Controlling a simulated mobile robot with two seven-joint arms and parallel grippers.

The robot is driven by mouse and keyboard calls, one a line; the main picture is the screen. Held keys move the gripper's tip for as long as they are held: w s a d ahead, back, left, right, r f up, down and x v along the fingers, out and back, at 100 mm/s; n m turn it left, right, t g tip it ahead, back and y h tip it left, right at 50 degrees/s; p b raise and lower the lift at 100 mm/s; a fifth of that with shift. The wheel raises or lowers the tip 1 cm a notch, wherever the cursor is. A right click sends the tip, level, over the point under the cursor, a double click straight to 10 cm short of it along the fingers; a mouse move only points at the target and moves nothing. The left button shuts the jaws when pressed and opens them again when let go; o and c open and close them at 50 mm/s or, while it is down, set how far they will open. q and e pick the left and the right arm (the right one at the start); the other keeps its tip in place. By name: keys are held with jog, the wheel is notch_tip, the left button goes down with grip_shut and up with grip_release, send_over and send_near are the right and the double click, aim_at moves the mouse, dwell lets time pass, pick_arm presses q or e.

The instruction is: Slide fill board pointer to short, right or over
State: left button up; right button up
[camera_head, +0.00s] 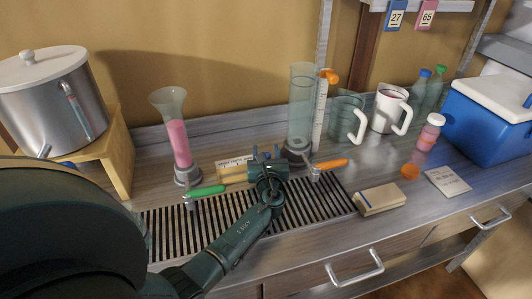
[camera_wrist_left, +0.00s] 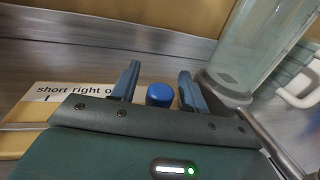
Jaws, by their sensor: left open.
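The fill board (camera_wrist_left: 38,103) is a pale board lettered "short right o…", with the rest of the lettering hidden. In the head view the fill board (camera_head: 233,162) lies at the back of the counter between the two glass tubes, partly behind my gripper. The round blue pointer knob (camera_wrist_left: 160,94) shows between the fingers of my left gripper (camera_wrist_left: 157,85), which is open. The knob seems apart from both fingers. My left gripper (camera_head: 265,155) covers the board's right part in the head view. My right gripper is in neither view.
A tube with pink liquid (camera_head: 178,140) stands left of the board, and an empty clear tube (camera_head: 301,110) stands close on the right. A green handle (camera_head: 206,191) and an orange handle (camera_head: 331,164) stick out in front. A slotted drain (camera_head: 180,225) lies below.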

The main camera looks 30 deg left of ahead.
pick_arm(q)
grip_shut()
dwell(0.4)
